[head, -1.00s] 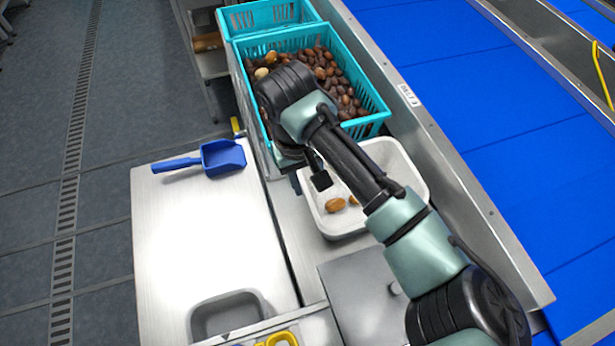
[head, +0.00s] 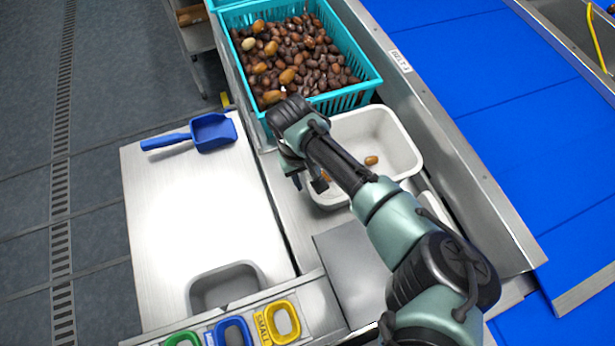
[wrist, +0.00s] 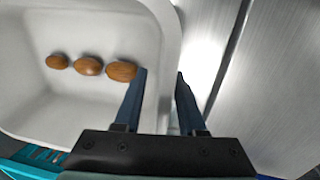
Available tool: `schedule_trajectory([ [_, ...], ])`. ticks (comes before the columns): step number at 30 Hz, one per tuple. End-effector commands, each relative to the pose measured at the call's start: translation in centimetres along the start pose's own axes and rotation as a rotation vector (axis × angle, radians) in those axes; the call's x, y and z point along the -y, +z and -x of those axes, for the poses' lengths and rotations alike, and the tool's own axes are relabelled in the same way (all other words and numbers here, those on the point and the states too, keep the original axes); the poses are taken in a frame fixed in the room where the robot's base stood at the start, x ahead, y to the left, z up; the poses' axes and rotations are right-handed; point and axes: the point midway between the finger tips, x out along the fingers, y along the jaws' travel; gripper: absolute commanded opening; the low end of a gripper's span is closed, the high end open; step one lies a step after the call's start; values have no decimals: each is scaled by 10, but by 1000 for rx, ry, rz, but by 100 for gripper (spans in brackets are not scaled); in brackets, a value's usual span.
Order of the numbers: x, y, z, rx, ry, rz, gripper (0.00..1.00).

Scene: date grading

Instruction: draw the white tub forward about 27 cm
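The white tub (head: 402,148) stands on the steel bench in the head view, just below the turquoise crate and partly hidden by my arm. It fills the left of the wrist view (wrist: 70,105), with several brown dates (wrist: 88,66) in a row on its floor. My gripper (head: 309,184) is at the tub's left side in the head view. In the wrist view my gripper (wrist: 161,76) has its fingers apart, one on the tub's inner side and one outside, with the rim between them. A gap shows between the fingers; I see no firm pinch on the wall.
A turquoise crate (head: 368,90) full of dates stands behind the tub. A blue scoop (head: 212,132) lies on the steel table at left. A grey basin (head: 225,288) and coloured bins, including a yellow one (head: 283,320), are at the front. A blue conveyor (head: 500,110) runs along the right.

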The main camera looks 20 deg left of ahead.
Motion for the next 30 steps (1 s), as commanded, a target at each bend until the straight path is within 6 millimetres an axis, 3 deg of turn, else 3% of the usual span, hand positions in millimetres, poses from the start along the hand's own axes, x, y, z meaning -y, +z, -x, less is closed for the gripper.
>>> schedule_trajectory([
  [11, 0, 0, -5, 1, 1, 0, 40],
  [18, 0, 0, -5, 0, 1, 0, 0],
  [30, 0, 0, -4, 1, 1, -1, 0],
])
